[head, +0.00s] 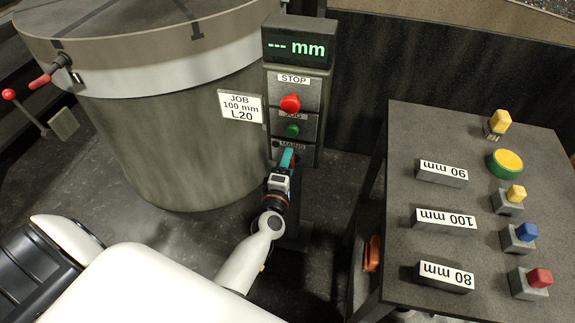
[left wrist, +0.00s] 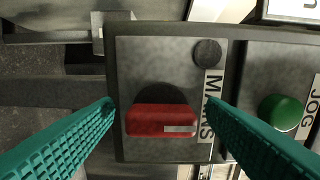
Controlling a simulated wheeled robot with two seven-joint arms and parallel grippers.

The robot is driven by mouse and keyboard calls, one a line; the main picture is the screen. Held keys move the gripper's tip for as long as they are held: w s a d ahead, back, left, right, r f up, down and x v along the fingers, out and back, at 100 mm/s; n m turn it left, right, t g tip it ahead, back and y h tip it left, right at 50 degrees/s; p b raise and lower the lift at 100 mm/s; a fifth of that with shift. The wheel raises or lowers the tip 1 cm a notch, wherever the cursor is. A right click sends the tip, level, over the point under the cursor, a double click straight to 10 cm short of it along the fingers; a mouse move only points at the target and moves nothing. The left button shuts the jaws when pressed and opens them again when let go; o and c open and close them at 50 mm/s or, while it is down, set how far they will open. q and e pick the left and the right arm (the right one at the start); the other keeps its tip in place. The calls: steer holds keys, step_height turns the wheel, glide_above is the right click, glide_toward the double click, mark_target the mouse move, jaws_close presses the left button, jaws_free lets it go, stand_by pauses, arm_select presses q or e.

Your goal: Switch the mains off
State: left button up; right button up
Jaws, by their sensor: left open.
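The MAINS switch shows in the left wrist view as a red handle (left wrist: 162,120) on a dark round base, set on a grey panel (left wrist: 140,62). A small dark round lamp (left wrist: 207,52) sits near the MAINS label (left wrist: 209,105). My left gripper (left wrist: 160,115) is open, its teal fingers on either side of the red handle, apart from it as far as I can see. In the head view the left gripper (head: 287,158) is at the bottom of the control post (head: 308,100) and hides the switch. My right gripper is not in view.
Above MAINS are a green JOG button (head: 292,129) and a red STOP button (head: 290,103), under a display (head: 297,48) reading "--- mm". A large round tank (head: 170,150) stands left. A dark table (head: 400,200) with labelled blocks and coloured-topped pieces stands right.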

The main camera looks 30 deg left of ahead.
arm_select(q)
steer(key=shift+s, duration=0.1)
steer(key=v, duration=1.2)
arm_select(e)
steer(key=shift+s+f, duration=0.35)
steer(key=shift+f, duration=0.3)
